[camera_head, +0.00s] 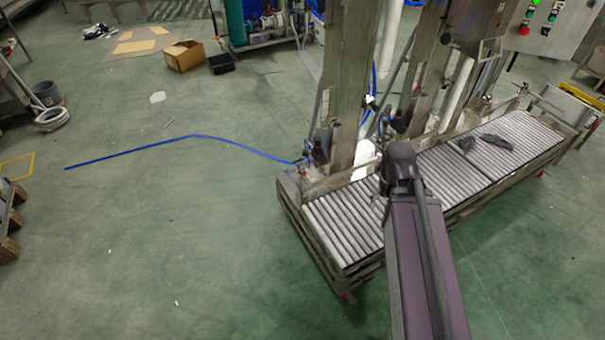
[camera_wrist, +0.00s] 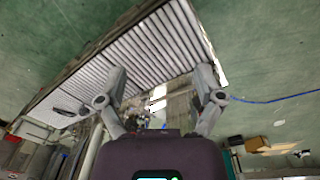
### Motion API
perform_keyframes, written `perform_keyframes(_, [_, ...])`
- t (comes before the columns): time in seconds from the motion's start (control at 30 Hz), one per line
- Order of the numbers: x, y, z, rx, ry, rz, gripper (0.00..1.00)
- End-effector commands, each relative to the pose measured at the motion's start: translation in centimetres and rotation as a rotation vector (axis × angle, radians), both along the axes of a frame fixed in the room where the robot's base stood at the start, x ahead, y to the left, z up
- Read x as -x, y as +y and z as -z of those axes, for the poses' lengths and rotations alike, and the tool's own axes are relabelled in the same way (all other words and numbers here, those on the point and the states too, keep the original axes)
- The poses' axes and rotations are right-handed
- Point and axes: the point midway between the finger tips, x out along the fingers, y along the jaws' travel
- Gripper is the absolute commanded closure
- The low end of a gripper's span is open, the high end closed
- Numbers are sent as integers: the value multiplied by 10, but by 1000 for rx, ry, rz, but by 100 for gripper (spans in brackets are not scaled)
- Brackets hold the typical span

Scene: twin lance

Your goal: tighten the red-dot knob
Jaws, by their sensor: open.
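My gripper (camera_wrist: 163,75) is open in the wrist view, with its two fingers wide apart and nothing held between them. In the head view my arm hides the gripper, and the arm's end is in front of the roller conveyor. Two upright metal columns, a left one (camera_head: 346,90) and a right one (camera_head: 428,70), stand behind the conveyor. Small dark fittings are at the left column (camera_head: 320,146) and the right column (camera_head: 400,124). I cannot make out a red-dot knob for sure in either view; the fittings are too small to tell.
The roller conveyor (camera_head: 335,228) fills the space before the columns, with a dark bundle (camera_head: 494,141) on its rollers. A blue hose (camera_head: 215,138) lies across the floor to the left. A control panel (camera_head: 553,25) is at top right. The floor at left is mostly clear.

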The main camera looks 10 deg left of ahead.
Motion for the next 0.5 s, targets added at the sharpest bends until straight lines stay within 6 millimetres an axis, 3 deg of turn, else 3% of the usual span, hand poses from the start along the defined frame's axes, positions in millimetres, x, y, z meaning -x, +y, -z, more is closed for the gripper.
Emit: perform_keyframes(0.5, [-64, 10, 91, 265, -50, -370, 14])
